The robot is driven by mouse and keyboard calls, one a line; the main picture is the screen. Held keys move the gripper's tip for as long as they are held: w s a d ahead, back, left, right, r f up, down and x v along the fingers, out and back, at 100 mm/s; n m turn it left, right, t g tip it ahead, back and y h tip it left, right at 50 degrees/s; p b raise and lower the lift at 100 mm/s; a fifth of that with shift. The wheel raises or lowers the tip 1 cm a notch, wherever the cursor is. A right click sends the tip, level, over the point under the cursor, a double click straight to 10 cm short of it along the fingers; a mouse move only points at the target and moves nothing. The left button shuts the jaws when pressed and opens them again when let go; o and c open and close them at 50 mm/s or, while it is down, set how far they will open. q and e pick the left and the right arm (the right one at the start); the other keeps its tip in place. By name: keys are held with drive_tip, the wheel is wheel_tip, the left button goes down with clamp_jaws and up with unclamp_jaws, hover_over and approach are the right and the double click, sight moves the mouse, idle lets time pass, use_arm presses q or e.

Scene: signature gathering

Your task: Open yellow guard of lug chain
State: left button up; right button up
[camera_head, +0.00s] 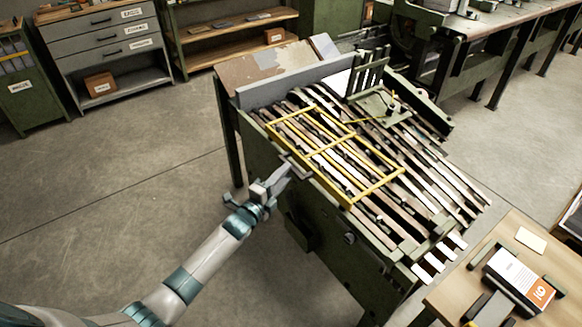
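The yellow guard (313,152) is a rectangular frame with crossbars. It lies low over the dark and pale bars of the lug chain (425,190) on the green machine, and looks closed. A small dark handle-like piece (297,164) sticks out at its near left edge. My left gripper (287,172) reaches in from the lower left and is at or very near this piece. Its fingers are small and overlap the piece, so I cannot tell whether they grip it. My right gripper is not in view.
A wooden table (455,291) at the lower right holds a booklet (520,277) and dark items. A slotted green upright (369,73) stands at the machine's back. Grey drawers (105,40) and shelves stand behind. The floor (120,175) on the left is clear.

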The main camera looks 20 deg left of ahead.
use_arm(q)
drive_tip(key=shift+x, duration=2.15)
clamp_jaws()
